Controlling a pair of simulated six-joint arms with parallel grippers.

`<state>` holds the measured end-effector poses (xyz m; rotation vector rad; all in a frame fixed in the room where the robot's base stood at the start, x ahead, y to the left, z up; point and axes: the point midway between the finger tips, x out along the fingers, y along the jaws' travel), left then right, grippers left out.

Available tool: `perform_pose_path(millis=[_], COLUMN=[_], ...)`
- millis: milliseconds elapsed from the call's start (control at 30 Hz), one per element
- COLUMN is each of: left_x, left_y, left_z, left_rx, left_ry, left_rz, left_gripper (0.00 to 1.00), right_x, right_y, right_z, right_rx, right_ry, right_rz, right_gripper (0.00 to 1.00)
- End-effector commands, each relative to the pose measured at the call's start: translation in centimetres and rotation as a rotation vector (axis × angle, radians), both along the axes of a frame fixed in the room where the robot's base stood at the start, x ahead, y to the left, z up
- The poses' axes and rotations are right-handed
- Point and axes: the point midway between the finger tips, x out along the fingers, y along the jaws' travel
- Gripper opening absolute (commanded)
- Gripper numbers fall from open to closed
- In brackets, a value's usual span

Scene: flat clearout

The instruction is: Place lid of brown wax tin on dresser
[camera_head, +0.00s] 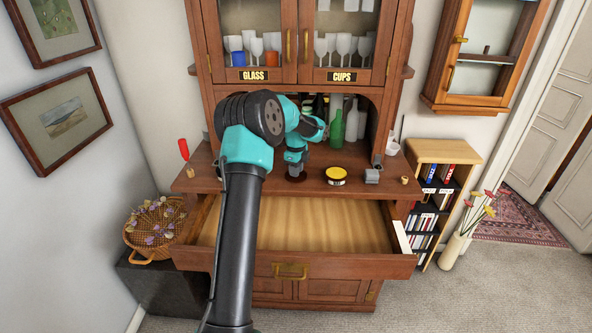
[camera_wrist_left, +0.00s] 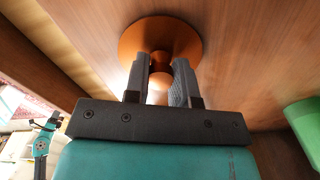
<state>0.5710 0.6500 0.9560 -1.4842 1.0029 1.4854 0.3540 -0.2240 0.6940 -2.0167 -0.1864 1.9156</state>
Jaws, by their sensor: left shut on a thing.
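My left gripper (camera_head: 296,170) points down over the dresser top (camera_head: 222,180). In the left wrist view its fingers (camera_wrist_left: 161,80) are shut on the knob of a round orange-brown lid (camera_wrist_left: 132,40). The lid also shows in the head view as a dark brown disc (camera_head: 296,178) under the fingers. It lies flat at or very close to the dresser top; I cannot tell for sure whether it touches. I cannot make out a brown tin body. My right gripper is not in view.
The dresser's drawer (camera_head: 290,225) is pulled open below. A small grey object (camera_head: 372,176) is right of the yellow tin. Green (camera_head: 337,130) and clear bottles stand behind. A red-handled tool (camera_head: 184,150) is at left. The left of the top has free room.

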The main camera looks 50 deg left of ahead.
Motion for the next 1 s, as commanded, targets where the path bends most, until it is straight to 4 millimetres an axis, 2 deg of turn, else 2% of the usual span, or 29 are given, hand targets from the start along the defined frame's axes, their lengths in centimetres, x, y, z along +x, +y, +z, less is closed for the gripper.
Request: perform_pose_path(millis=[200, 233, 500, 833, 1000], left_x=[0.0, 0.0, 0.0, 0.0, 0.0], left_y=[0.0, 0.0, 0.0, 0.0, 0.0], left_z=[-0.3, -0.3, -0.3, 0.1, 1.7], left_rx=[0.0, 0.0, 0.0, 0.0, 0.001], left_ry=[0.001, 0.001, 0.0, -0.001, -0.003], left_rz=[0.0, 0.0, 0.0, 0.0, 0.001], left_gripper=[0.0, 0.25, 0.49, 0.49, 0.49], right_x=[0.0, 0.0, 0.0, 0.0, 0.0], right_y=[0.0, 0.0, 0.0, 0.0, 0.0], right_z=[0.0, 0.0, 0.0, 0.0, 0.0], right_rx=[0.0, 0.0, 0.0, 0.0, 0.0], right_ry=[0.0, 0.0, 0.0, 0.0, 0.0], right_rz=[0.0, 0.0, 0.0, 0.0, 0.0], right_gripper=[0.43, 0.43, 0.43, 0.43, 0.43])
